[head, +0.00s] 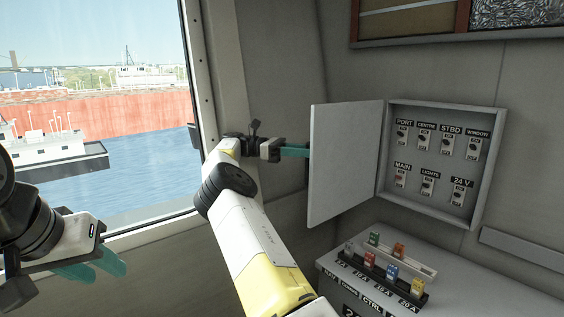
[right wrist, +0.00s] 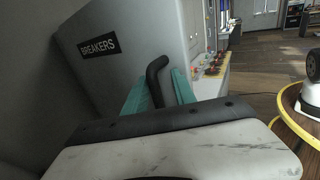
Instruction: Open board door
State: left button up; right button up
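The grey board door (head: 345,160) stands swung wide open from the wall box. Its hinge side meets the left edge of the box (head: 440,160). In the right wrist view the door (right wrist: 130,75) carries a "BREAKERS" label and a black bent handle (right wrist: 155,78). My right gripper (head: 295,150) is at the door's free edge. In the wrist view its teal fingers (right wrist: 160,92) lie on both sides of the handle, shut on it. The handle is hidden in the head view. My left gripper (head: 95,266) is open and empty, low on the left, far from the door.
The open box shows several labelled switches (head: 424,137). Below the door, a grey console (head: 480,290) carries a rack (head: 385,275) of coloured fuses. A window (head: 100,130) is on the left. A framed panel (head: 420,25) hangs above the box.

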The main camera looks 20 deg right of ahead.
jog(key=s+a+r, duration=0.1)
jog(key=s+a, duration=0.5)
jog(key=s, duration=0.6)
jog(key=shift+s+a, duration=0.2)
jog(key=shift+a, duration=0.1)
jog(key=shift+r, duration=0.1)
